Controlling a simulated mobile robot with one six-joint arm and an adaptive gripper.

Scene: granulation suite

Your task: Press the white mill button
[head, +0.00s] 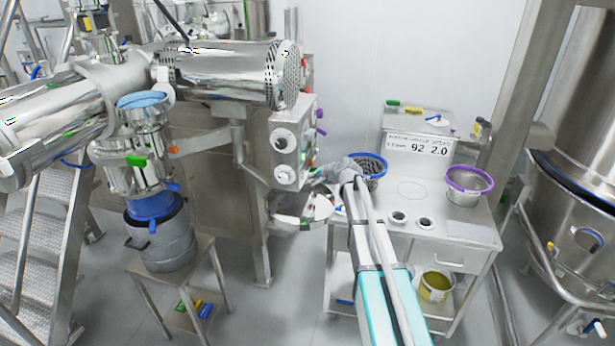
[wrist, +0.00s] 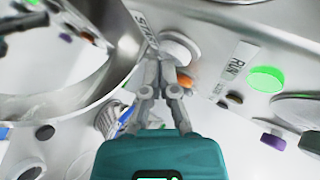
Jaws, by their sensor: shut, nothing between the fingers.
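The white mill button (wrist: 180,48) is a pale round cap on the steel panel in the wrist view, beside a partly hidden label. My gripper (wrist: 167,62) is shut and empty. Its tips overlap the lower left edge of the button in the picture; I cannot tell whether they touch it. In the head view my gripper (head: 318,173) is at the right side of the mill's control box (head: 290,148). The button cannot be made out there.
A green lamp (wrist: 266,79) and a RUN label (wrist: 238,64) are right of the button. A large steel bowl (wrist: 60,60) lies close on the left. In the head view, a cart (head: 440,215) carries a blue-rimmed basket (head: 370,163) and a purple-rimmed sieve (head: 466,186).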

